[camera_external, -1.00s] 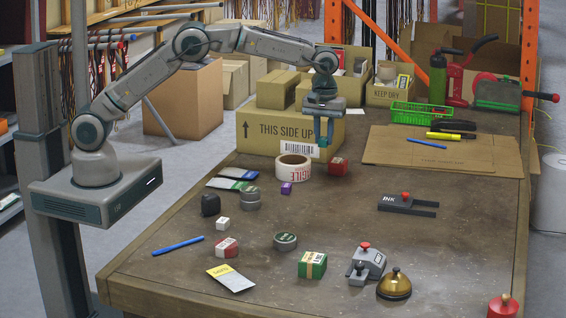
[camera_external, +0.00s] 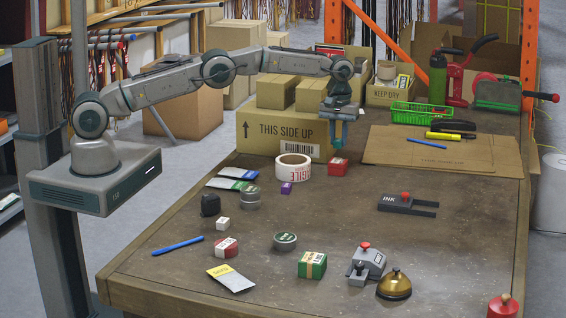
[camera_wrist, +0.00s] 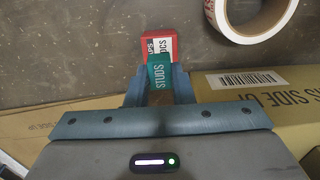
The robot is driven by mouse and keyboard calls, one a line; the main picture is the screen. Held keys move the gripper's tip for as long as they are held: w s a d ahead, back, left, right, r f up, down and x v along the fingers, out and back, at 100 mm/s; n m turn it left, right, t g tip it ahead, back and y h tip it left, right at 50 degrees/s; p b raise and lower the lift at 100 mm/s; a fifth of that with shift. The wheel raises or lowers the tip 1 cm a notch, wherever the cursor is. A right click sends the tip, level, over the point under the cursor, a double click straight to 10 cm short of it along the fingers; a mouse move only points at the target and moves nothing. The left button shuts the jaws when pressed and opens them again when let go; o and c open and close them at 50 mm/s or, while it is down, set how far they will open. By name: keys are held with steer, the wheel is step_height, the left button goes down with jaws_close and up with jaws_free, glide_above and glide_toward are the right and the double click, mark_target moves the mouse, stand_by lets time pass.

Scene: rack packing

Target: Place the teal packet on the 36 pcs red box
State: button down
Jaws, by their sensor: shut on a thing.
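The teal packet (camera_wrist: 158,72), with white "STUDS" lettering, is held upright between the fingers of my gripper (camera_wrist: 158,88) in the wrist view. The red box (camera_wrist: 146,45) with a white label ending in "PCS" is just beyond it in that view, partly hidden by the packet. In the external view my gripper (camera_external: 338,146) points down directly above the red box (camera_external: 338,168), which sits on the table right of the tape roll. The packet is hard to make out there. I cannot tell whether it touches the box.
The "FRAGILE" tape roll (camera_external: 293,167) stands close to the left of the red box. The "THIS SIDE UP" carton (camera_external: 270,135) is behind. A flat cardboard sheet (camera_external: 470,160) lies to the right.

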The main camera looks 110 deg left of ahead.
mark_target(338, 161)
steer(key=shift+a+f, duration=0.1)
steer(key=shift+f, duration=2.1)
steer(key=c, duration=1.3)
jaws_free()
steer(key=shift+o, duration=0.2)
step_height(338, 161, up, 12)
steer(key=shift+r+p, duration=0.15)
steer(key=shift+p, duration=1.05)
